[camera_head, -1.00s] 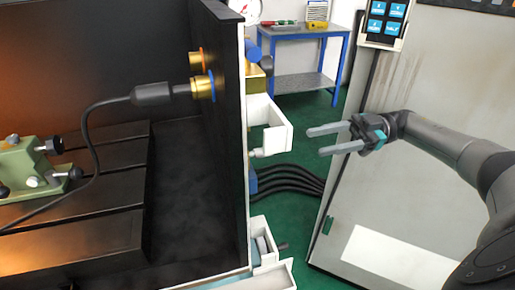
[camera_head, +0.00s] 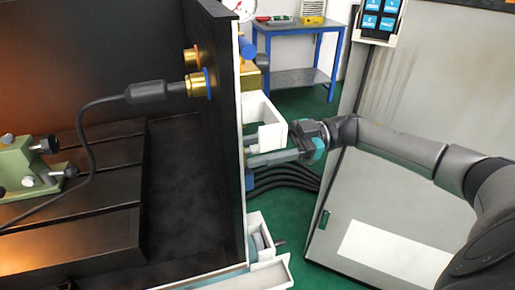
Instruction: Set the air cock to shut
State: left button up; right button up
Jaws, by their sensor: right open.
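My right gripper (camera_head: 275,157) reaches in from the right to the outer side of the black panel. Its jaws are open, and its fingertips are close to the panel edge, just below a white bracket (camera_head: 274,112). A small blue part (camera_head: 249,181) shows just below the fingertips. Higher up, a brass block (camera_head: 249,78) with a blue cylinder (camera_head: 247,48) and a dark knob sits on the same side. I cannot tell which of these fittings is the air cock. Contact at the fingertips is too small to make out. My left gripper is out of view.
A grey cabinet (camera_head: 375,180) with a screen stands at the right. Black hoses (camera_head: 290,177) run behind the gripper. A lower white bracket (camera_head: 262,232) juts out below. Inside the panel, a plug (camera_head: 146,92) on a cable sits in a brass socket.

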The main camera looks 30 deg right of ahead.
grip_shut()
dwell(0.5)
